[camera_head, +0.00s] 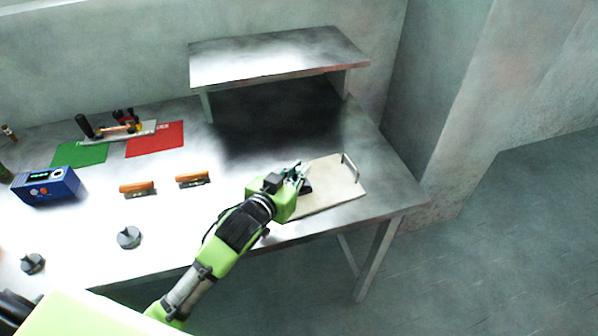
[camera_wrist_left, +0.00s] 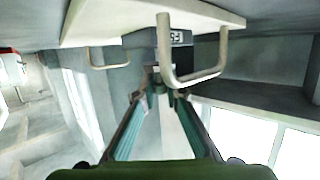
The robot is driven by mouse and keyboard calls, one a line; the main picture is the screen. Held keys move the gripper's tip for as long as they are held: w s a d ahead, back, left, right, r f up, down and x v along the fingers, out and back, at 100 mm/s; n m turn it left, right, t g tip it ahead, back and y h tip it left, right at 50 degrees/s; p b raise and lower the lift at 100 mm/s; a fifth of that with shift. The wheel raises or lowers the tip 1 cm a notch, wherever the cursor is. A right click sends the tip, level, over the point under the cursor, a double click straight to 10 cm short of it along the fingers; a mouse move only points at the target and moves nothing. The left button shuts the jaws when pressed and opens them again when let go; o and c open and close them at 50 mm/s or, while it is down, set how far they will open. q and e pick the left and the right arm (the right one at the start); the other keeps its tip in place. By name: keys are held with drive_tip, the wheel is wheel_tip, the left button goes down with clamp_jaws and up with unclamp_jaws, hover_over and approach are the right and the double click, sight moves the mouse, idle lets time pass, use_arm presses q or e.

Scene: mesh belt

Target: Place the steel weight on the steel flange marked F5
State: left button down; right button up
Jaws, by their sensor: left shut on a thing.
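My left gripper (camera_head: 294,172) reaches over the cream tray (camera_head: 335,188) at the table's front right. My right gripper is not in view.
The tray has a metal handle (camera_head: 350,167). Two dark grey knobbed pieces (camera_head: 129,237) (camera_head: 32,263), two orange-handled tools (camera_head: 137,188) (camera_head: 193,178), a blue device (camera_head: 46,186), and green (camera_head: 80,154) and red (camera_head: 155,139) mats lie left. A raised shelf (camera_head: 280,56) stands behind.

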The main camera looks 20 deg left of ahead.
use_arm(q)
drive_tip(key=shift+f, duration=0.3)
